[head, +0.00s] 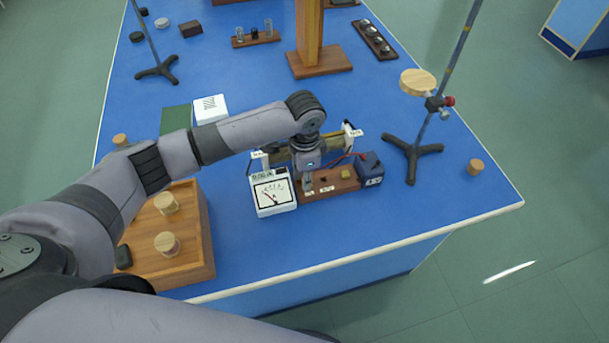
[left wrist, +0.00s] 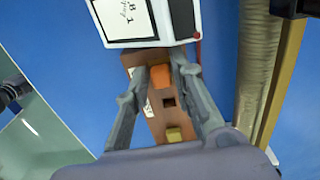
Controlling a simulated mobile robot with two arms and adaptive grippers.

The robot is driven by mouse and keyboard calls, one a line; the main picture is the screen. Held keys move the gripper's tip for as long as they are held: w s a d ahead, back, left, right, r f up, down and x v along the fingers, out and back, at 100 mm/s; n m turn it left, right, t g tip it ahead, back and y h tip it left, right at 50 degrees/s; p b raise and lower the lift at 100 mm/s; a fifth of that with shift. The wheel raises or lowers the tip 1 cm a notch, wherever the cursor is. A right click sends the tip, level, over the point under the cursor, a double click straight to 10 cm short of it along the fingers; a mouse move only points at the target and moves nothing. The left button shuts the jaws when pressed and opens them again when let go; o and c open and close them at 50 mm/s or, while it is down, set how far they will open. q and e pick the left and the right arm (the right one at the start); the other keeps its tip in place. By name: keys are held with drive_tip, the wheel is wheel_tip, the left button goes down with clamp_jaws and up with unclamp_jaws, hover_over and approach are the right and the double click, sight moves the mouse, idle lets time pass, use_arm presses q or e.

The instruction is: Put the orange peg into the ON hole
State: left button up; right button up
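The orange peg (left wrist: 161,77) shows in the left wrist view between the fingertips of my left gripper (left wrist: 161,68), which are in against its two sides. It looks larger than the yellow block on the same board; how deep its lower end sits is hidden. A dark square hole (left wrist: 168,102) in the brown wooden board (left wrist: 157,125) lies empty beside it. In the head view my left gripper (head: 307,182) points down at the left end of the board (head: 335,184) and hides the orange peg. Small white labels on the board are too small to read. My right gripper is not in view.
A yellow block (head: 345,174) stands on the board. A white meter (head: 273,192) stands close on the left, a dark blue box (head: 369,168) on the right. A brass-coloured bar (left wrist: 254,70) runs behind. A stand (head: 412,152) is farther right.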

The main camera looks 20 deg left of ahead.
use_arm(q)
drive_tip(key=o, duration=0.3)
wheel_tip(320, 180, up, 12)
idle(0.7)
idle(0.3)
